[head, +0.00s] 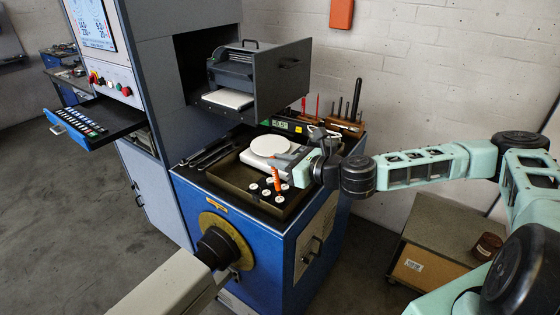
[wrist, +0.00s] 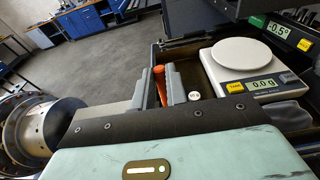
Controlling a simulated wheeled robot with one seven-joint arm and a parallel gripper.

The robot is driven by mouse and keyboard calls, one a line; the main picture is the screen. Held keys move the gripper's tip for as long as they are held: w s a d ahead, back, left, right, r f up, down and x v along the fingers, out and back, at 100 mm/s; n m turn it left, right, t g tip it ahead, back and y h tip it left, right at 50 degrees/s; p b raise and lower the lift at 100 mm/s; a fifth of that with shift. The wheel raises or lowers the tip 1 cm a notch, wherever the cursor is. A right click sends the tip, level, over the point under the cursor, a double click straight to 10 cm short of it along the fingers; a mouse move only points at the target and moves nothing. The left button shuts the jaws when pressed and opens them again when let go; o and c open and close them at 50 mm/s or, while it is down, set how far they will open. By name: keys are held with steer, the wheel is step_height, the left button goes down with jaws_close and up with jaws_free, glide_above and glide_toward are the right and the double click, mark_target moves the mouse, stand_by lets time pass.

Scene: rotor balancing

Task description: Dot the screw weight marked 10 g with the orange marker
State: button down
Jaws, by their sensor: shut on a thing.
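My gripper (head: 284,162) is shut on the orange marker (head: 276,179), which it holds upright over the small weights in the tray. In the wrist view the marker (wrist: 160,84) stands between the two grey fingers. Several round white-topped screw weights (head: 253,187) sit in the tray below and around the marker's lower end. One weight (wrist: 194,96) shows just right of the fingers in the wrist view, with a small printed mark too small to read surely. The marker's tip is hidden in the wrist view, and I cannot tell whether it touches a weight.
The tray (head: 235,185) lies on the blue cabinet (head: 215,197). A white scale (wrist: 245,58) reading 0.0 g stands beside the weights. A grey drawer unit (head: 285,75) overhangs behind. A wooden tool rack (head: 345,127) stands at the back right.

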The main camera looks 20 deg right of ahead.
steer(key=shift+f+b, duration=0.5)
steer(key=shift+f, duration=0.35)
stand_by(1.5)
step_height(320, 180, up, 7)
steer(key=p, duration=0.6)
stand_by(0.3)
stand_by(0.5)
